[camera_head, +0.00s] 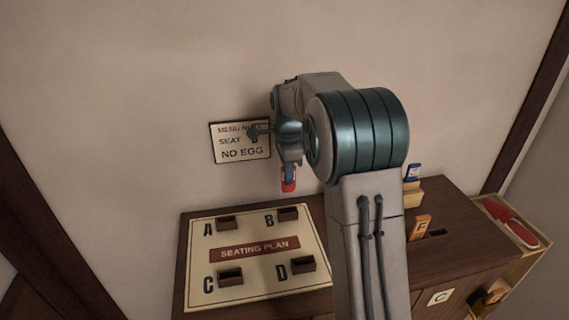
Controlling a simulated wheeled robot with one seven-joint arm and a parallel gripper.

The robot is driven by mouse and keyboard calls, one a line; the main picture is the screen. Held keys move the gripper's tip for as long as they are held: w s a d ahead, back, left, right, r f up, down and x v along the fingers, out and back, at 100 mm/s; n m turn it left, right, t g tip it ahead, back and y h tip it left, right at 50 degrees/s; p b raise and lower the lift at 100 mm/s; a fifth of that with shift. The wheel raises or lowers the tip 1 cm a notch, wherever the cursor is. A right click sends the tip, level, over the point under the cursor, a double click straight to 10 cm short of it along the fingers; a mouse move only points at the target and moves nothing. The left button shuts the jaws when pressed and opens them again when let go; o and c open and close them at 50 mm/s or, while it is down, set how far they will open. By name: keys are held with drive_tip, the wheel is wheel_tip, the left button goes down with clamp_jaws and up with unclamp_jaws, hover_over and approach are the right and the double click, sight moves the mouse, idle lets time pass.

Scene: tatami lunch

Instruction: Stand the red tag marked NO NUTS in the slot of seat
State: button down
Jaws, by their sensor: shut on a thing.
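My gripper (288,167) points down and is shut on a small red tag (288,183). It holds the tag in the air, above the letter B end of the seating plan board (200,268). The marking on the tag is too small to read. The cream board has a dark slot block beside each letter: seat A slot (228,222), seat B slot (289,214), seat C slot (230,277) and seat D slot (303,264). All these slots look empty. A wall card (238,153) reads SEAT and NO EGG; my gripper partly covers it, so its seat letter is unclear.
The board lies on a dark wooden cabinet (463,214) against the wall. An open bin (541,257) with a red item is at far right. My arm hides the middle.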

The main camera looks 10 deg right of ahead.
sight(288, 190)
drive_tip(key=shift+s+f+b, duration=0.15)
drive_tip(key=shift+f+b, duration=0.35)
drive_tip(key=shift+f, duration=0.1)
wheel_tip(288, 190, down, 3)
drive_tip(key=b, duration=0.2)
drive_tip(key=shift+f+b, duration=0.1)
drive_tip(key=shift+b, duration=0.25)
drive_tip(key=shift+f+b, duration=0.3)
drive_tip(key=shift+f, duration=0.35)
drive_tip(key=shift+a+f, duration=0.1)
drive_tip(key=shift+f, duration=0.5)
drive_tip(key=shift+f+b, duration=0.45)
drive_tip(key=shift+f, duration=0.05)
drive_tip(key=shift+f, duration=0.55)
idle(1.5)
drive_tip(key=c, duration=0.8)
unclamp_jaws()
drive_tip(key=shift+o, duration=0.2)
drive_tip(key=shift+r, duration=0.1)
